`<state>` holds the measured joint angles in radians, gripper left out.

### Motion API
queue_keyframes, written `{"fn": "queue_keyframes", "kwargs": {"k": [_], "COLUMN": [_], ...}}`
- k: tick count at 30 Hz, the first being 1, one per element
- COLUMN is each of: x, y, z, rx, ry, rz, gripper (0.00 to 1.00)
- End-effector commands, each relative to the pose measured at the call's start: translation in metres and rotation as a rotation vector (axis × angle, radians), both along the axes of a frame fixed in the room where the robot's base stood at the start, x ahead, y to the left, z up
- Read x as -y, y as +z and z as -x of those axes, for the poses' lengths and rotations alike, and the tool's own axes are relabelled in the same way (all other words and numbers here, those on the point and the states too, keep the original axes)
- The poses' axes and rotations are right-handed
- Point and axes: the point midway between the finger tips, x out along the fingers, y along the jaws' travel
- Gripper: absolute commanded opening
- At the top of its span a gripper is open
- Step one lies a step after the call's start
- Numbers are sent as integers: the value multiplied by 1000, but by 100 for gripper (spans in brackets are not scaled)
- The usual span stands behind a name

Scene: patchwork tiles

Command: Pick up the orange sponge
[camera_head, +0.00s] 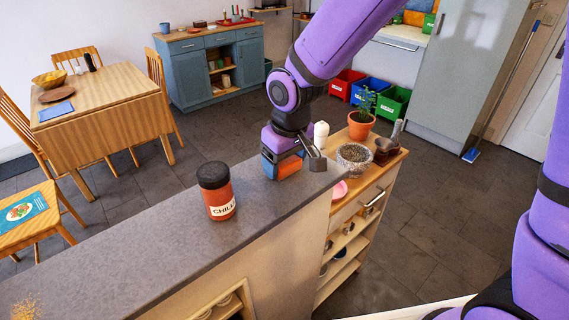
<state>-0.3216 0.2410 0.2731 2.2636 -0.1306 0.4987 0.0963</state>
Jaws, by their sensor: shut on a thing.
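The orange sponge (289,170) has a blue-grey layer at its left side and is at the far end of the grey counter (165,258). My gripper (293,158) is shut on it from above. My arm comes down from the upper right and hides part of the sponge's top. The sponge is at or just above the counter surface; I cannot tell whether it touches.
A red chili jar (218,192) with a black lid stands on the counter, left of my gripper. Beyond the counter's end, a wooden cart (352,205) holds a potted plant (361,124) and a bowl of dark grains (354,158). Crumbs (26,308) lie at the counter's near left.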

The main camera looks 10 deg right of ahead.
Motion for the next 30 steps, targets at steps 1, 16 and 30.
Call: {"fn": "queue_keyframes", "kwargs": {"k": [1, 16, 30], "x": [0, 0, 29], "y": [0, 38, 46], "z": [0, -1, 100], "rx": [0, 4, 3], "ry": [0, -1, 2], "rz": [0, -2, 1], "gripper": [46, 46, 46]}}
